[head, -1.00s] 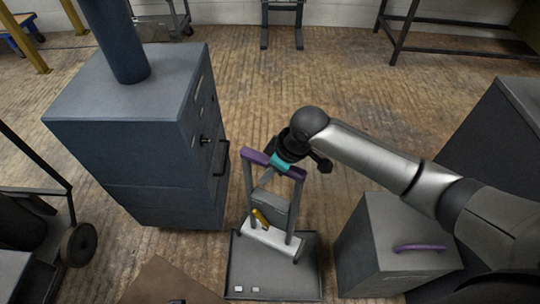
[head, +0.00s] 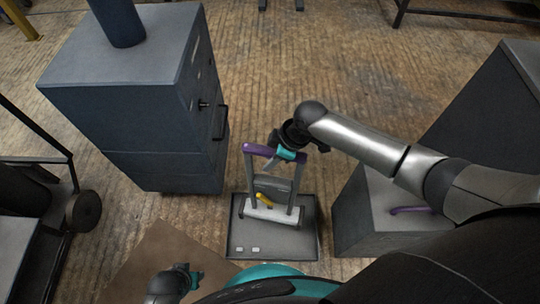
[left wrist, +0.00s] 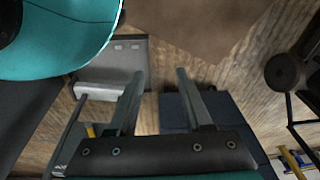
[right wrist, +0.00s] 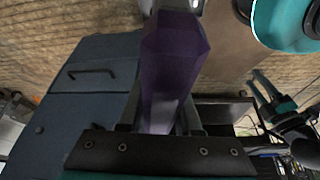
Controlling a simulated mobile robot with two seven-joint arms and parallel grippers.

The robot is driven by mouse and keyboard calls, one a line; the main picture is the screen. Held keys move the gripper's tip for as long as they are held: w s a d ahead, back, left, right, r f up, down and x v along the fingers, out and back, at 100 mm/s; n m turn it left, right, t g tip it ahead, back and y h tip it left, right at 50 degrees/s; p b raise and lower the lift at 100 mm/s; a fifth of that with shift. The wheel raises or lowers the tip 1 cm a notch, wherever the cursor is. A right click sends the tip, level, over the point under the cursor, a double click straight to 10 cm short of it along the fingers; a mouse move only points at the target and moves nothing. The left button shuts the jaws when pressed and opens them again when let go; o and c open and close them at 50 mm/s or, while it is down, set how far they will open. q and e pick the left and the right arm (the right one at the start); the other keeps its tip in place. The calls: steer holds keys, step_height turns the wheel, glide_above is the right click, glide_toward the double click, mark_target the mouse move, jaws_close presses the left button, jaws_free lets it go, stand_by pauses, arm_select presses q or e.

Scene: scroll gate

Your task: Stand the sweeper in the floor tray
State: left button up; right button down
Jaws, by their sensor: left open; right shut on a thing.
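The sweeper has a purple top handle (head: 275,152), grey side posts and a white base (head: 274,212) with a yellow part on it. My right gripper (head: 285,153) is shut on the handle, which also fills the middle of the right wrist view (right wrist: 172,75). The sweeper is roughly upright. Its base appears over the back half of the grey floor tray (head: 280,242); I cannot tell whether it touches the tray floor. My left gripper (head: 190,278) is open and empty, low in the head view. The left wrist view shows the tray (left wrist: 128,58) and the white base (left wrist: 98,91).
A tall blue-grey cabinet (head: 150,130) stands left of the tray. A grey box with a purple handle (head: 370,215) stands close on the right. A brown mat (head: 150,250) lies at front left. A wheeled cart (head: 85,210) is at far left. Open floor lies behind the tray.

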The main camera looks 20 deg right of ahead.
step_height(320, 180, down, 3)
steer(key=b, duration=0.3)
steer(key=shift+w+f+b, duration=0.15)
steer(key=shift+b, duration=0.25)
steer(key=shift+f+b, duration=0.55)
steer(key=shift+b, duration=0.05)
steer(key=shift+f+b, duration=0.55)
steer(key=shift+f, duration=0.2)
arm_select(q)
steer(key=w+d+r+t, duration=0.1)
steer(key=w+r, duration=0.1)
steer(key=r, duration=0.5)
steer(key=w+d+r+t+b, duration=0.1)
steer(key=w+r, duration=0.2)
steer(key=r, duration=0.5)
steer(key=shift+r, duration=0.2)
arm_select(e)
steer(key=shift+f, duration=1.25)
arm_select(q)
steer(key=shift+w+d, duration=0.1)
